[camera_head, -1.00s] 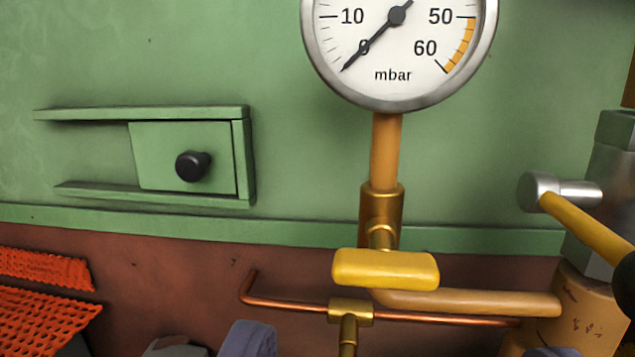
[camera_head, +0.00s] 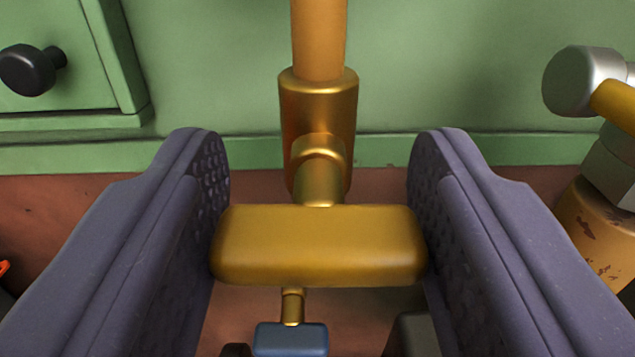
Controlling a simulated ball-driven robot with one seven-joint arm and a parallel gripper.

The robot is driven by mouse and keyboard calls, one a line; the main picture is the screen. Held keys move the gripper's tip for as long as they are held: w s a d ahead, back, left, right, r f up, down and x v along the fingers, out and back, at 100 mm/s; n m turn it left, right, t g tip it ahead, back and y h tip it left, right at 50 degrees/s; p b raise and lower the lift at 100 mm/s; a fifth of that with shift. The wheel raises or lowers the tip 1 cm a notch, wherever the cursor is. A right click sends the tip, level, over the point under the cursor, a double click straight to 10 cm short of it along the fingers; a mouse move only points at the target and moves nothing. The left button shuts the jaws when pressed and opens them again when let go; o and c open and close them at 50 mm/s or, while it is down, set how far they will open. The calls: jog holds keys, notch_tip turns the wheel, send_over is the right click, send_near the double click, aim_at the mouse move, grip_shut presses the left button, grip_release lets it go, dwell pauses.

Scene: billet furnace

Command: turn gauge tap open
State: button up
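The gauge tap has a yellow bar handle (camera_head: 318,246) that lies level, crosswise to the pipe, in the middle of the view. Its brass body (camera_head: 318,112) sits behind and above it on the upright orange pipe (camera_head: 319,40). My gripper (camera_head: 318,215) has its two grey padded fingers on either side of the handle, one at each end. The handle ends meet or nearly meet the finger pads; I cannot tell whether they press on it. The gauge dial is out of view above.
A green sliding hatch with a black knob (camera_head: 30,70) is at upper left. A silver-headed lever with a yellow handle (camera_head: 583,82) is at right, above an orange pipe fitting (camera_head: 597,228). A smaller brass tap with a blue handle (camera_head: 291,338) sits below.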

jog(key=c, duration=0.4)
jog(key=shift+c, duration=0.2)
jog(key=shift+b, duration=0.4)
jog(key=n+b, duration=0.2)
jog(key=b, duration=0.1)
jog(key=shift+f+n, duration=0.2)
jog(key=shift+n, duration=0.2)
jog(key=n+b, duration=0.4)
jog(key=shift+a+n+b, duration=0.2)
jog(key=shift+n+b, duration=0.1)
jog(key=shift+b, duration=0.05)
jog(key=n+b, duration=0.3)
jog(key=n, duration=0.2)
jog(key=shift+a+f+n+b, duration=0.1)
jog(key=shift+n+b, duration=1.1)
jog(key=shift+n, duration=1.6)
